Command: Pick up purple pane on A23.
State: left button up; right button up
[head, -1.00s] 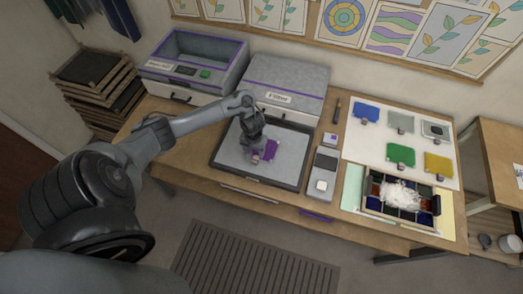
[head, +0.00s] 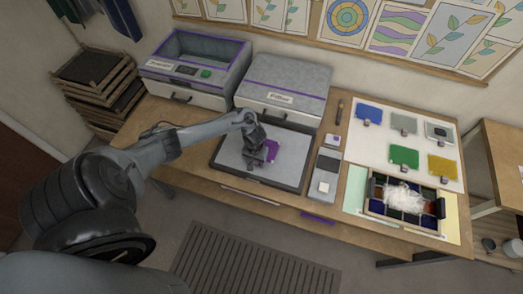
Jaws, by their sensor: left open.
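The purple pane (head: 272,150) lies on the grey board of the dark-framed tray (head: 284,172) in the middle of the table. My left gripper (head: 251,165) points down over the same board, just left of the pane. It is open, and its fingers are small and dark here. Part of the pane's left edge is hidden behind the gripper, so I cannot tell whether a finger touches it. I cannot read a label A23. My right gripper is not in view.
A lidded grey box (head: 284,82) and an open-topped purple-trimmed box (head: 193,65) stand behind the tray.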

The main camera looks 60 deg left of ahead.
pick_arm(q)
grip_shut()
jog(key=shift+r, duration=0.15)
